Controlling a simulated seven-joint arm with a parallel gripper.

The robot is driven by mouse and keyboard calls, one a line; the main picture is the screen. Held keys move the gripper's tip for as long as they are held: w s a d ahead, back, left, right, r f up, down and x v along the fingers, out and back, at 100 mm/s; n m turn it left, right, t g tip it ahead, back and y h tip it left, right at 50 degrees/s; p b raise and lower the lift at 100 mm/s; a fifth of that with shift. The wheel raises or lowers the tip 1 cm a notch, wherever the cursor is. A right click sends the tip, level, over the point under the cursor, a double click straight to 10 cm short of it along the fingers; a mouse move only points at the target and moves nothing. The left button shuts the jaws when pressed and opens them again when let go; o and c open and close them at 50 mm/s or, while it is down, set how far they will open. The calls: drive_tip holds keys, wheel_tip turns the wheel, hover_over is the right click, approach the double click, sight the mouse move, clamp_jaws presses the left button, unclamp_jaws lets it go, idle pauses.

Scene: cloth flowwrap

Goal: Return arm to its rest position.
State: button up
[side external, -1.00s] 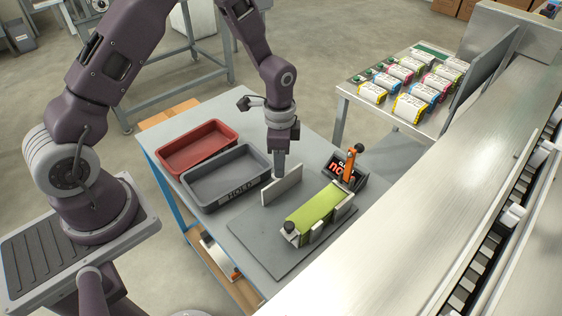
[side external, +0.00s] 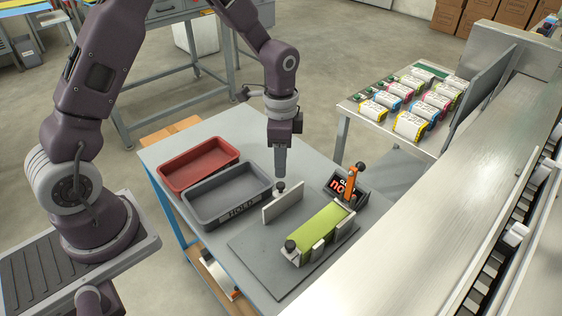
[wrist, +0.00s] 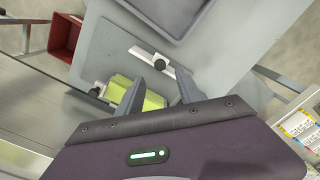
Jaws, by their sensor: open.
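My gripper (side external: 280,176) points down above the work table, just over a white upright plate with a black knob (side external: 283,202). In the wrist view its two fingers (wrist: 160,93) are spread apart with nothing held between them. The same plate (wrist: 143,54) shows beyond the fingertips there. A green cloth (side external: 322,230) lies in a metal fixture on the grey mat, right of the gripper in the side view. It also shows in the wrist view (wrist: 121,87), partly hidden behind a finger.
A red bin (side external: 182,178) and a grey bin (side external: 222,208) stand left of the gripper. An orange-handled clamp (side external: 352,182) stands beside a dark sign at the right. A side tray (side external: 350,103) holds several wrapped packs. A conveyor (side external: 450,170) runs along the right.

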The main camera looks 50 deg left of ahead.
drive_tip(key=s+r+n+t, duration=0.2)
drive_tip(key=s+r, duration=0.3)
drive_tip(key=r, duration=0.4)
drive_tip(key=s+r+n+t, duration=0.1)
drive_tip(key=s+r+n, duration=0.2)
drive_tip(key=s+r, duration=0.35)
drive_tip(key=s+d+r+n+t, duration=0.1)
drive_tip(key=s+r+n, duration=0.3)
drive_tip(key=s, duration=0.7)
drive_tip(key=shift+s+r+t, duration=0.35)
drive_tip(key=shift+r+t, duration=0.45)
